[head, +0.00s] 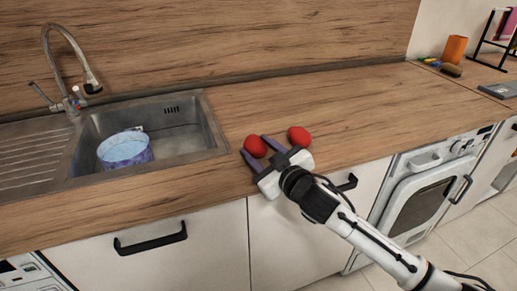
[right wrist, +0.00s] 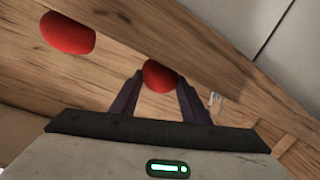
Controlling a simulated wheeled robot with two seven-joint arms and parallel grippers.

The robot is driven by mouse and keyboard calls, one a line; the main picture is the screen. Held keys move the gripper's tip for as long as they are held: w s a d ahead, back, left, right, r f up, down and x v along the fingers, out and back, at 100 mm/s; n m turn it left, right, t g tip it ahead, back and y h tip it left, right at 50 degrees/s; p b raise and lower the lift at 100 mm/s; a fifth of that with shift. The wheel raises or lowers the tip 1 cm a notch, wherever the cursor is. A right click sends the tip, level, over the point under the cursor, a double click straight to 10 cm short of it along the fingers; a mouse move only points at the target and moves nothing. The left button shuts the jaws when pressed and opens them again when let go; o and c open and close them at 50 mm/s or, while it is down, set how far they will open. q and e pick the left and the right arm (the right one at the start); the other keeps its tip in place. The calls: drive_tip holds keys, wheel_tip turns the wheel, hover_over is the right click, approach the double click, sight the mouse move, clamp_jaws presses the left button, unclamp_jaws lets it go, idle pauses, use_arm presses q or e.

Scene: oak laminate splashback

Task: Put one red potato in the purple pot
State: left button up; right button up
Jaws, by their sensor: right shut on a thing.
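The purple pot (head: 127,158) stands in the sink basin, with a pale blue inside. Two red potatoes are on the wooden counter right of the sink. My right gripper (head: 254,146) is shut on the left red potato (head: 255,147), which sits between its fingers at counter level. That potato also shows between the fingers in the right wrist view (right wrist: 160,76). The other red potato (head: 299,136) lies apart, to the right of the fingers; it also shows at the upper left of the right wrist view (right wrist: 68,36). My left gripper is not in view.
The metal sink (head: 196,135) with a tap (head: 72,60) lies left of the potatoes. The counter (head: 370,105) is clear to the right, up to an orange cup (head: 454,49), small items and a rack (head: 495,40) at the far end.

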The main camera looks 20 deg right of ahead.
drive_tip(key=o, duration=1.2)
drive_tip(key=shift+f, duration=0.1)
drive_tip(key=shift+c, duration=0.2)
